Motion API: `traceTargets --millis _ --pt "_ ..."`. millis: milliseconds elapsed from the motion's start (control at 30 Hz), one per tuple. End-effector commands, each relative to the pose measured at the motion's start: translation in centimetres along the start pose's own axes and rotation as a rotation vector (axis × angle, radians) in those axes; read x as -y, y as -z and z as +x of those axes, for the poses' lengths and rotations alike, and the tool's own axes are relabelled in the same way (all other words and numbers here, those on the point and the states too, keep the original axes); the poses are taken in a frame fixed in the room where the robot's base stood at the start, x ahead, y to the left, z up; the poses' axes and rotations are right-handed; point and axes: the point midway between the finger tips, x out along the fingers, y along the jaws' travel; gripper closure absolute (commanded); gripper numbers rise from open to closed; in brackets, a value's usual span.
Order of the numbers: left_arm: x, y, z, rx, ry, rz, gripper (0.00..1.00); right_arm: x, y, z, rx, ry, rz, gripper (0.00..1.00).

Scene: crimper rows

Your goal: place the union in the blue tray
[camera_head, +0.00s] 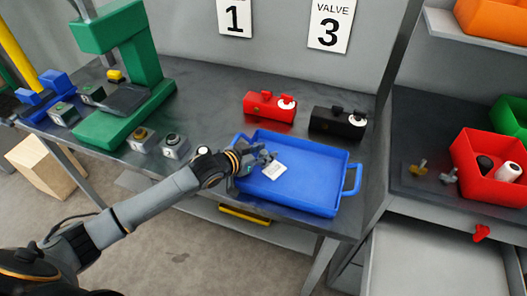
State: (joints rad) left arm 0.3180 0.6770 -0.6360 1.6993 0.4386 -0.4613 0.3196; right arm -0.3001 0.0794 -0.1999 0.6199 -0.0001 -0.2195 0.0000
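The blue tray (311,197) lies on the grey bench, with a handle at its right end and a white label (274,170) near its left side. My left gripper (263,159) is over the tray's left part, close to the label. Its fingers are small and grey, and I cannot tell whether they are open or hold something. I cannot make out a union for sure. A small brass-coloured fitting (421,167) and a greyish one (449,176) lie on the right-hand bench. My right gripper is not in view.
A red valve block (269,108) and a black one (337,122) stand behind the tray. A green press (125,75) and small button boxes (174,147) are to the left. A red bin (490,172) with a black and a white piece stands at right.

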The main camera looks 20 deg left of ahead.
Motion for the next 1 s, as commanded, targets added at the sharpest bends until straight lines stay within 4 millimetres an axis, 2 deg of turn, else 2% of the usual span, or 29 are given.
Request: traceTargets --millis 333,433,567,800,1000 --pt "0.0 0.3 -0.1 0.000 0.000 0.000 0.57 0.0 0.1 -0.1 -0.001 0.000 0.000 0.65" --pt "0.1 0.0 -0.9 0.002 0.001 0.000 0.57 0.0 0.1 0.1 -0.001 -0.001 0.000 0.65" --pt "0.0 0.0 -3.0 0.002 0.000 0.002 0.57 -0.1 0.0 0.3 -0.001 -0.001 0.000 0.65" --pt "0.1 -0.2 -8.1 0.005 0.001 0.003 0.57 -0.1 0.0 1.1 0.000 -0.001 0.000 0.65" --pt "0.1 0.0 -11.1 0.003 0.001 0.000 0.57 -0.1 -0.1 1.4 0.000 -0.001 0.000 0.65"
